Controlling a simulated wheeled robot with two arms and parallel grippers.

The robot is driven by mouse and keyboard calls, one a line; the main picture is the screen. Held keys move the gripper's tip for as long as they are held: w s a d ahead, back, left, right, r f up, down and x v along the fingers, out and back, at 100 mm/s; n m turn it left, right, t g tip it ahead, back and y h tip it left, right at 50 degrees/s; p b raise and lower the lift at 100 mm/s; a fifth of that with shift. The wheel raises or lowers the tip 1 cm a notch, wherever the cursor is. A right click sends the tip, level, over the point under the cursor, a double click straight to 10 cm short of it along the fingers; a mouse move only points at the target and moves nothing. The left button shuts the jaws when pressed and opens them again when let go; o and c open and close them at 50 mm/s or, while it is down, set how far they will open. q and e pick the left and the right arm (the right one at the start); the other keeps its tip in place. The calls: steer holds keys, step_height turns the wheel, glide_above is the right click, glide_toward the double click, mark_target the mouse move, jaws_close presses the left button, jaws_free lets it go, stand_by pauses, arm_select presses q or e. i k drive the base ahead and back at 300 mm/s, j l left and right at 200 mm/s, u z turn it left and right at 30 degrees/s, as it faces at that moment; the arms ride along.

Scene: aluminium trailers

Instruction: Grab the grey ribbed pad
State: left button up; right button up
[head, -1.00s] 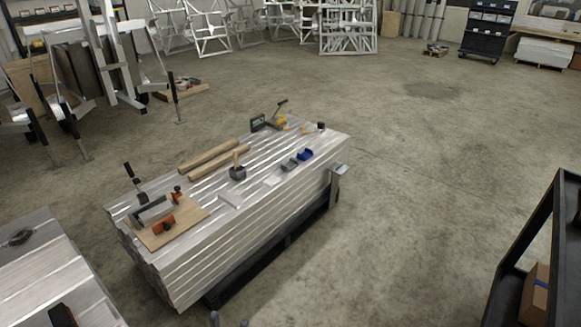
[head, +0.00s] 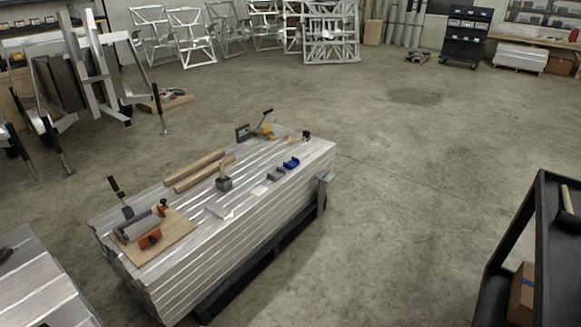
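I cannot make out a clearly ribbed grey pad. A small grey item (head: 276,173) lies on top of the stack of aluminium profiles (head: 240,247), beside a blue item (head: 291,162); it is too small to tell if it is ribbed. Neither of my grippers is in view.
A wooden board with orange clamps (head: 166,245) and timber strips (head: 195,165) also lie on the stack. A dark cart (head: 541,215) with a cardboard box (head: 522,292) stands at right. Open concrete floor (head: 410,200) lies between.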

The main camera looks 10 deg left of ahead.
mark_target(280, 172)
steer(key=i+u, duration=0.15)
steer(key=i, duration=0.45)
steer(key=i+l+u, duration=0.15)
steer(key=i, duration=0.4)
steer(key=i+l+u, duration=0.15)
steer(key=i, duration=0.4)
steer(key=i+l+u, duration=0.15)
steer(key=i, duration=0.45)
steer(key=i+l+u, duration=0.15)
steer(key=i+l, duration=0.25)
steer(key=i+l+u, duration=0.15)
steer(key=i+l, duration=0.25)
steer(key=i, duration=0.25)
